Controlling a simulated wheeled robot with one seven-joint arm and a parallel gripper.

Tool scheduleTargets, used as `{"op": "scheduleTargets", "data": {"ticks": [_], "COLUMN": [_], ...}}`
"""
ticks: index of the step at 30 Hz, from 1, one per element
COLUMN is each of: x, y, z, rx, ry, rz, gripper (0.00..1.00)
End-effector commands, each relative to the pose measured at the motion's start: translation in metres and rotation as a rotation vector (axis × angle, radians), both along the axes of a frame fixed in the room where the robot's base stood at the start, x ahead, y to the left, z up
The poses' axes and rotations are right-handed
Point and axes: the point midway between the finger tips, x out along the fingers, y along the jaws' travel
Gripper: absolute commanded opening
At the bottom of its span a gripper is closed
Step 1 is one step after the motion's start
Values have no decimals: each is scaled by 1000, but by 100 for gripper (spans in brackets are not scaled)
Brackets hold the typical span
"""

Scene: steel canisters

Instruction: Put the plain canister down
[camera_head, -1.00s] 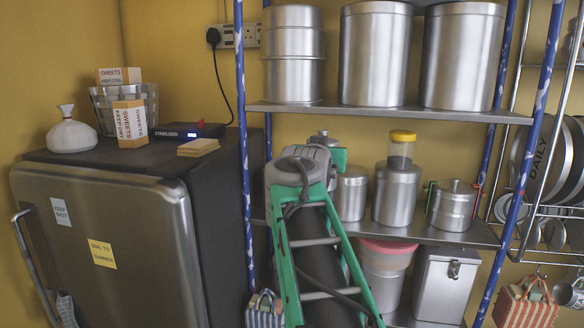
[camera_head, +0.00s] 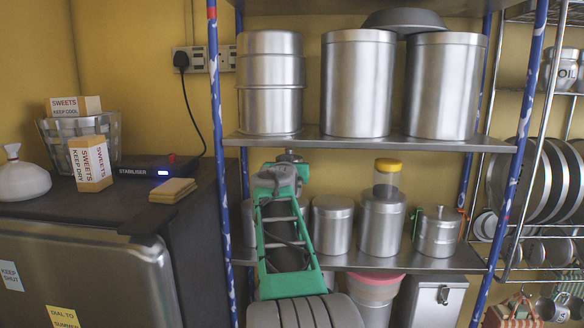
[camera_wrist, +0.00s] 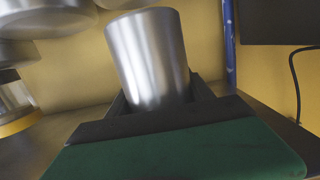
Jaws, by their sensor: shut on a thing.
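The plain canister (camera_wrist: 148,55) is a smooth steel cylinder without clips or a jar on it. It fills the middle of the wrist view, between the dark fingers of my gripper (camera_wrist: 160,98), which is shut on it. The wrist picture is upside down. In the head view my arm reaches into the bay above the middle shelf (camera_head: 455,262) and hides my gripper. A strip of steel canister (camera_head: 249,224) shows left of the arm, apparently the held one. Whether its base touches the shelf I cannot tell.
Right of my arm stand a lidded canister (camera_head: 333,224), a canister (camera_head: 381,226) bearing a yellow-lidded jar (camera_head: 387,178), and a clipped canister (camera_head: 438,231). The upper shelf (camera_head: 350,142) lies above. A blue post (camera_head: 221,180) stands close on the left.

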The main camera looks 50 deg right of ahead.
Motion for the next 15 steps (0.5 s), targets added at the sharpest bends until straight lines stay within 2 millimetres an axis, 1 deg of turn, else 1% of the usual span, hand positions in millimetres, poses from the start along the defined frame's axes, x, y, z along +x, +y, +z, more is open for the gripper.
{"op": "scheduleTargets", "data": {"ticks": [1,3,9,12,15], "x": [8,16,30,29,28], "y": [-11,-22,-41,-39,-39], "z": [5,4,3,-19,-31], "rx": [1,0,-1,1,0], "ry": [1,0,0,2,-1], "rz": [-2,-3,-3,-3,-3], "gripper": [7,7,7,7,7]}}
